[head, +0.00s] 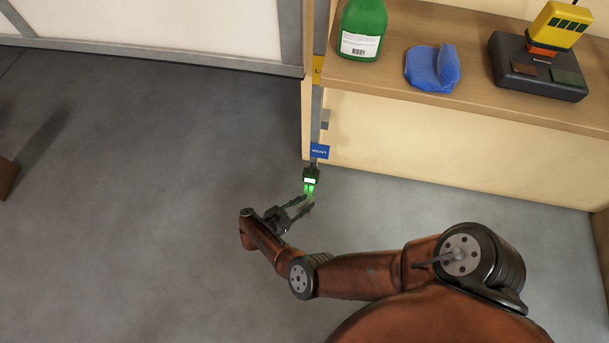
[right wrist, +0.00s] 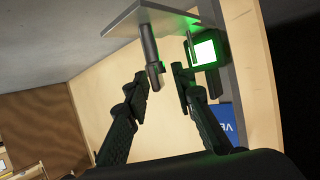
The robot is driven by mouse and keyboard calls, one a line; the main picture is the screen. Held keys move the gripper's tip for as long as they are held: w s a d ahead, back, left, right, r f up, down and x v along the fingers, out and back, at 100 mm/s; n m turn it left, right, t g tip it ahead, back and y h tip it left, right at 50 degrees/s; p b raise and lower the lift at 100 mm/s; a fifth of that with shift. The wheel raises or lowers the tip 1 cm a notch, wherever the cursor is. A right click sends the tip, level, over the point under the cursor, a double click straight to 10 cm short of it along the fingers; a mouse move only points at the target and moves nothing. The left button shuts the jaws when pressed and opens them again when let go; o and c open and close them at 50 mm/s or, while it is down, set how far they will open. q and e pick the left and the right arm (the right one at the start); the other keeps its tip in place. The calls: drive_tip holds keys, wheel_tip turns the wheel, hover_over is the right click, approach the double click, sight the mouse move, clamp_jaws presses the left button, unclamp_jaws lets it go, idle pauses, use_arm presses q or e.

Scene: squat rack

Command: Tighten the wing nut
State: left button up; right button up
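My right gripper (head: 300,205) is low beside the foot of the wooden shelf's corner post, just below a small dark device (head: 310,175) with a green light. In the right wrist view, my right gripper (right wrist: 161,78) is open, with a gap between its two dark fingers. A grey metal rod (right wrist: 149,45) hangs from a flat plate, and its lower end is near the fingertips. I cannot clearly make out a wing nut on it. The lit device (right wrist: 205,51) is close beside the right-hand finger. My left gripper is not in view.
The wooden shelf (head: 480,105) holds a green bottle (head: 363,25), a blue cloth (head: 430,68) and a black device with a yellow block (head: 540,68). A blue label (head: 319,151) is on the corner post. The grey floor (head: 130,200) at left is mostly clear.

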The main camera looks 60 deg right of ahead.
drive_tip(key=v, duration=1.2)
